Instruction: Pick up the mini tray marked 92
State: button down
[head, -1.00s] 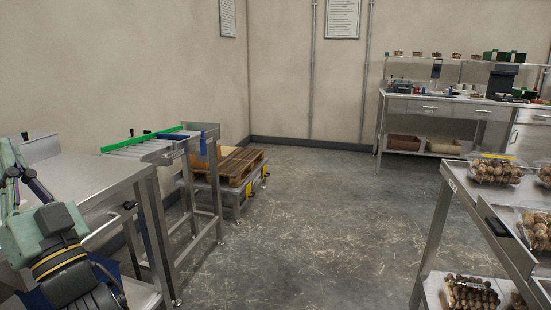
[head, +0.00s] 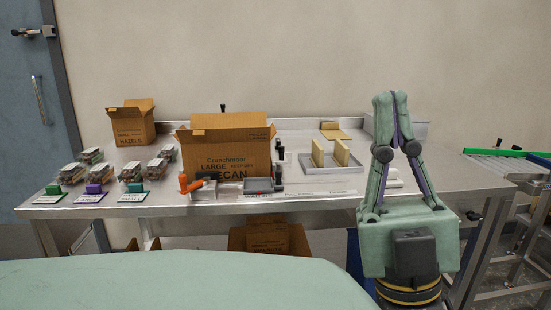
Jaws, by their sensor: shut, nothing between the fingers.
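Several small clear clamshell trays with brown contents stand at the left end of the steel table, among them a front tray (head: 73,173), a middle tray (head: 102,172) and a right tray (head: 131,171). Others sit behind them, such as a back tray (head: 92,155). Their markings are too small to read, so I cannot tell which bears 92. My gripper (head: 390,97) points upward at the right, shut and empty, far from the trays.
The steel table (head: 300,205) carries a large open carton (head: 226,155), a smaller carton (head: 131,122) and a metal tray with upright tan boards (head: 330,161). Green, purple and teal sign holders stand before the small trays. A roller conveyor (head: 510,160) is at the right.

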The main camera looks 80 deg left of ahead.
aim_at(129, 173)
jog(key=u, duration=3.25)
jog(key=i+l+u, duration=0.1)
jog(key=l+u, duration=0.75)
jog(key=l, duration=0.2)
jog(key=k+l+u, duration=0.1)
jog(key=l+u, duration=0.35)
